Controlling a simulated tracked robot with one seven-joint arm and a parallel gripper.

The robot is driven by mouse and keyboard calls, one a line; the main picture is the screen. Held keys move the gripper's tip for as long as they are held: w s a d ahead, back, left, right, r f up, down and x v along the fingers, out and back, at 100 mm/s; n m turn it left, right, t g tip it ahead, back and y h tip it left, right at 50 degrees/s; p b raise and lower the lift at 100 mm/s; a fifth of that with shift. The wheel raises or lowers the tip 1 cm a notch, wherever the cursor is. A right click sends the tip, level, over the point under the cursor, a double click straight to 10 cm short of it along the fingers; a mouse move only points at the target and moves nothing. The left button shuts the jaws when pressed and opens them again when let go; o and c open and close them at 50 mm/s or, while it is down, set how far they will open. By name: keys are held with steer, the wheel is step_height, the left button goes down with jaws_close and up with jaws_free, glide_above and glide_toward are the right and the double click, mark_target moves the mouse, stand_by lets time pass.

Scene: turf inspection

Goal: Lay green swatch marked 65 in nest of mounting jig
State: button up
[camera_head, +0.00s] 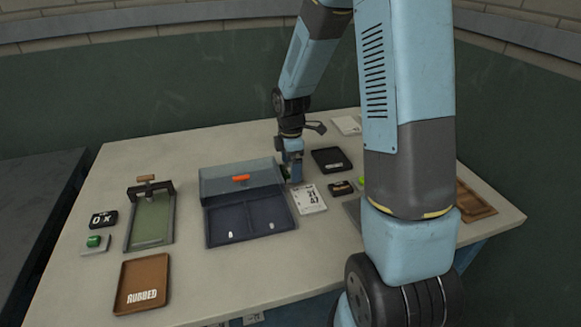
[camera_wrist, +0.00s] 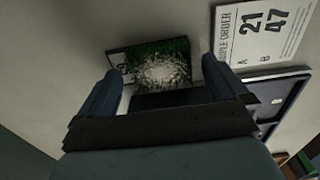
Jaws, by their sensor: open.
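A green turf swatch (camera_wrist: 160,68) with a pale glare patch lies between the fingers of my gripper (camera_wrist: 160,82) in the wrist view. My gripper is open, with a finger at each side of the swatch. In the head view my gripper (camera_head: 293,177) is low at the table's middle and hides the swatch. A dark blue two-bay frame (camera_head: 208,232) with a raised clear lid and orange handle (camera_head: 241,178) stands just left; it may be the mounting jig. Both bays look empty.
A sample order card (camera_head: 311,199) lies right of the frame. A green-bedded fixture (camera_head: 152,219) with a wooden handle, a brown RUBBED tray (camera_head: 130,299) and a green button (camera_head: 94,241) stand left. My arm hides some right-hand items.

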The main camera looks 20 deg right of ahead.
step_height(320, 180, up, 11)
steer(key=s+d+r+m+t, duration=0.1)
steer(key=s+r+m+t, duration=0.2)
steer(key=s+r+m, duration=0.75)
steer(key=s+d+r+m+t, duration=0.25)
steer(key=s+r+m, duration=0.45)
steer(key=s, duration=0.7)
steer(key=w+a+f+m+g, duration=0.1)
steer(key=w+f+m+g, duration=0.1)
steer(key=w+f+m, duration=0.5)
steer(key=w+a+f+m+g, duration=0.1)
steer(key=w+f+m+g, duration=0.15)
steer(key=w+m, duration=0.45)
steer(key=w+a+f+m+g, duration=0.1)
steer(key=w+f+m, duration=0.4)
steer(key=w, duration=0.5)
steer(key=shift+n, duration=0.25)
steer(key=f, duration=1.5)
steer(key=shift+w+a, duration=0.25)
steer(key=shift+a, duration=0.05)
steer(key=c, duration=1.1)
